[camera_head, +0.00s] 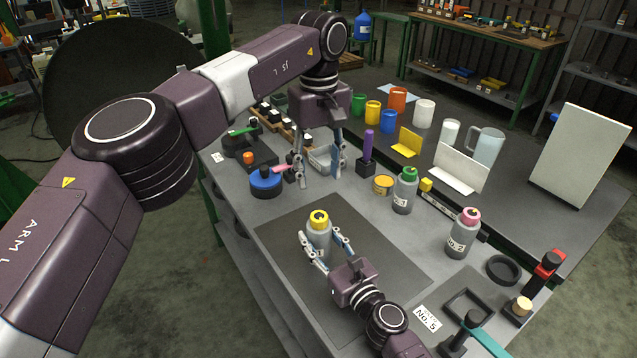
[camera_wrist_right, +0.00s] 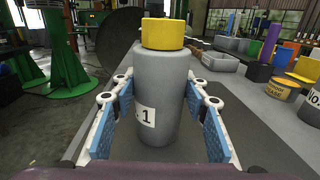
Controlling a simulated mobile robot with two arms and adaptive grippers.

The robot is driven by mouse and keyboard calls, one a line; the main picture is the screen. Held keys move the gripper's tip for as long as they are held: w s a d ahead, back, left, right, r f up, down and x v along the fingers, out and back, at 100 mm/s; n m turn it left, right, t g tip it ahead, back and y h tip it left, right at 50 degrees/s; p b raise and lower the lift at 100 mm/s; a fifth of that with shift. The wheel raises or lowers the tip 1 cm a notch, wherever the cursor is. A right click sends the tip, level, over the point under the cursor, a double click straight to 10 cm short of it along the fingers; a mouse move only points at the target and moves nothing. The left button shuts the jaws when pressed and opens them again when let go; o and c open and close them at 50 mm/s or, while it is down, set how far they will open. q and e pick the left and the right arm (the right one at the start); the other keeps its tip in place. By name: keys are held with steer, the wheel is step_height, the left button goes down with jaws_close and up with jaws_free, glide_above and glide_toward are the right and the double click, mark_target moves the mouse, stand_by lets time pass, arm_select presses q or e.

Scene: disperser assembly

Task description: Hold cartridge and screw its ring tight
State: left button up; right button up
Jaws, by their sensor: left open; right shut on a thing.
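A grey cartridge (camera_head: 319,240) with a yellow ring (camera_head: 319,219) on top stands upright on the dark mat (camera_head: 385,245). My right gripper (camera_head: 324,246) is shut around its body from the front. In the right wrist view the cartridge (camera_wrist_right: 165,90) shows a label ending in 1, between the blue finger pads, with the yellow ring (camera_wrist_right: 162,34) above the fingers. My left gripper (camera_head: 318,172) is open and points down, behind the cartridge and higher, apart from it. Whether its fingers have anything between them is hard to tell; a pale tray-like object shows behind.
A green-ringed cartridge (camera_head: 404,190) and a pink-ringed one (camera_head: 463,232) stand right of the mat. A blue round part (camera_head: 266,182) and a yellow tin (camera_head: 383,185) are at its back. Coloured cups (camera_head: 398,98) stand behind. The mat's right part is clear.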

stand_by(0.3)
steer(key=o, duration=1.7)
